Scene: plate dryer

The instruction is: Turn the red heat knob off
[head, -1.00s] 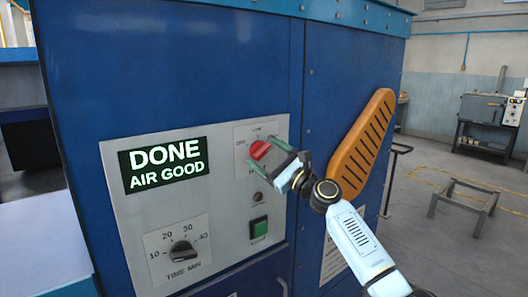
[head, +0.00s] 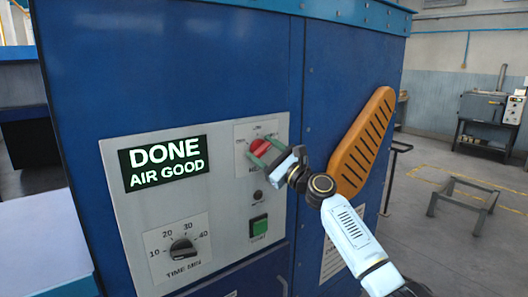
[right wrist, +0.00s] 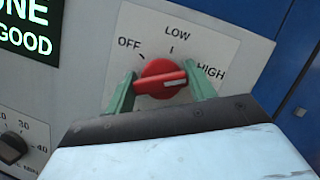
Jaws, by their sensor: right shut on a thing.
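The red heat knob (head: 259,147) is on the grey control panel (head: 225,225) of the blue dryer. In the right wrist view the knob (right wrist: 158,77) shows close up under the labels OFF, LOW and HIGH. Its grip bar lies nearly level, with the white mark at the right end, on the HIGH side. My right gripper (head: 265,153) is at the knob, and in the right wrist view its green fingers (right wrist: 160,72) stand to the left and right of it, shut on it. My left gripper is out of view.
A lit display (head: 165,164) reads DONE AIR GOOD. Below the red knob are a dark round part (head: 258,195) and a green button (head: 258,226). A black time knob (head: 182,249) is at lower left. A large orange handle (head: 362,143) stands close right of my gripper.

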